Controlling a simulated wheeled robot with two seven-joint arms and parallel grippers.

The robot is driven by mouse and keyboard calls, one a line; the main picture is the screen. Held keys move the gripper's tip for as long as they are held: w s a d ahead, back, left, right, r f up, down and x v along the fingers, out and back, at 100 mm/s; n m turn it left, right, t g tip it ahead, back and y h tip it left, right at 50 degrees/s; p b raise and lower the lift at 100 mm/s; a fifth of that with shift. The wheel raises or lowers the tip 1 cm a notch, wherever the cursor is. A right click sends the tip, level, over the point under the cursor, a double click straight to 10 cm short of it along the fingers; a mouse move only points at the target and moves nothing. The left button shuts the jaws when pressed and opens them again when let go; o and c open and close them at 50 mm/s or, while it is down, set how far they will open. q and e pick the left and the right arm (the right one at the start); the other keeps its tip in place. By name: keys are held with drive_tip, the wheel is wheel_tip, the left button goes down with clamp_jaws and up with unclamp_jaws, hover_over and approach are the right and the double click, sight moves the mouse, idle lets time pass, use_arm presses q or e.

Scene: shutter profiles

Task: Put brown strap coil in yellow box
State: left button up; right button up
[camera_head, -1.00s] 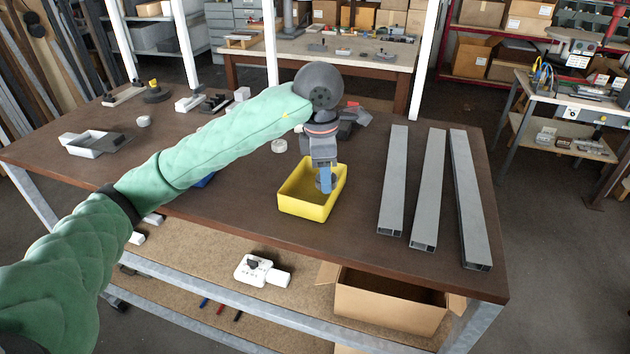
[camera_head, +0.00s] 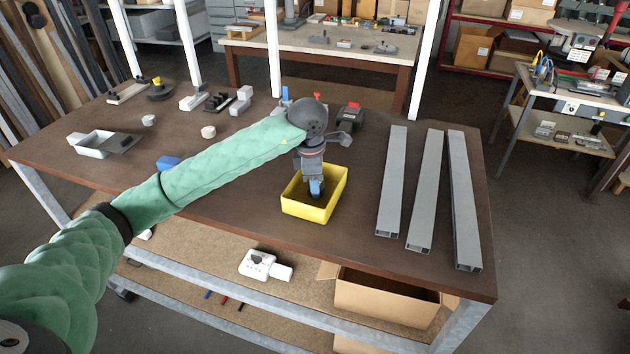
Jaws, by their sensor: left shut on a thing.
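The yellow box (camera_head: 327,210) stands on the brown table near its front edge, left of the long grey profiles. My left gripper (camera_head: 316,190) points down inside the box opening. It is shut on a small dark thing, taken to be the brown strap coil, which is mostly hidden by the fingers and the box's shadow. I cannot tell whether the coil touches the box floor. My right gripper is not in view.
Three long grey profiles (camera_head: 428,190) lie on the table's right side. A blue block (camera_head: 168,162), a pale roll (camera_head: 208,132) and a white tray (camera_head: 95,145) lie to the left. A dark tool (camera_head: 350,115) lies behind the box. The table between box and profiles is clear.

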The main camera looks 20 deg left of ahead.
use_arm(q)
drive_tip(key=shift+f, duration=0.45)
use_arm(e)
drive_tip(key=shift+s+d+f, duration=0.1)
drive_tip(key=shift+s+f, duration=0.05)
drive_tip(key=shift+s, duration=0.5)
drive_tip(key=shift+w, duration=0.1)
use_arm(q)
drive_tip(key=shift+f, duration=0.1)
drive_tip(key=o, duration=0.9)
drive_tip(key=shift+o, duration=0.4)
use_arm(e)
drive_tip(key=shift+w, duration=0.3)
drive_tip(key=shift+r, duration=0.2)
